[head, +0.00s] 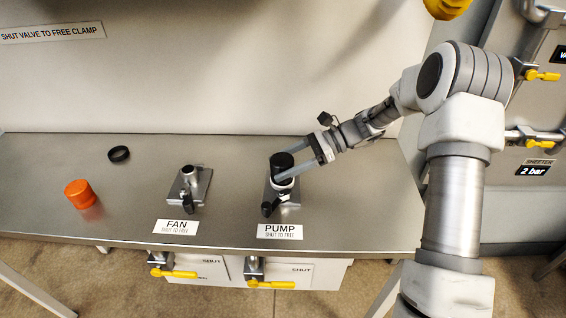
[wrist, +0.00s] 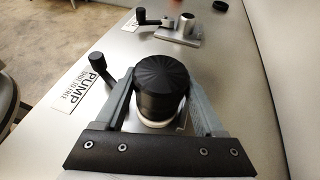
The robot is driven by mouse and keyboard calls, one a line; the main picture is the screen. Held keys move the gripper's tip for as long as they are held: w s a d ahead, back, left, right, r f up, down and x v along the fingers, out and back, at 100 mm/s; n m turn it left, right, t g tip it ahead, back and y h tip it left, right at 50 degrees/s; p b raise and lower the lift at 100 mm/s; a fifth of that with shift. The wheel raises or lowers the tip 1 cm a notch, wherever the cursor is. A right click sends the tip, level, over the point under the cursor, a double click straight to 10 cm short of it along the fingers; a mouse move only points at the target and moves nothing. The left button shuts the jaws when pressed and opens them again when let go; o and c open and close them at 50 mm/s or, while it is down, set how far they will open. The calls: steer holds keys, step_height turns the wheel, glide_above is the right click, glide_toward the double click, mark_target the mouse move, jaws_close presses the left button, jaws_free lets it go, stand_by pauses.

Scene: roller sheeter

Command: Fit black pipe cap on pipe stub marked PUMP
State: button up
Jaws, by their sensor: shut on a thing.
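The black pipe cap (head: 282,162) is at the pipe stub marked PUMP, above its base plate (head: 269,190). My gripper (head: 284,176) is shut on the cap, one finger on each side. In the wrist view the black ribbed cap (wrist: 161,73) stands upright between the fingers, with a pale ring (wrist: 156,123) below it. The cap hides the top of the stub, so I cannot tell how far it sits down. A clamp handle with a black knob (head: 267,209) stands at the front of the stub. The PUMP label (head: 280,231) lies in front.
The FAN stub (head: 188,175) stands bare to the left, with its own clamp handle. An orange cap (head: 80,194) and a black ring (head: 119,154) lie farther left on the steel bench. Yellow valve handles (head: 270,284) sit below the bench's front edge. A wall stands behind.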

steer(key=shift+f, duration=0.5)
stand_by(0.3)
steer(key=o, duration=1.4)
steer(key=shift+c, duration=0.2)
steer(key=shift+d, duration=0.1)
steer(key=p+v, duration=0.1)
steer(key=v, duration=1.6)
steer(key=shift+r+p, duration=0.15)
steer(key=shift+p, duration=0.15)
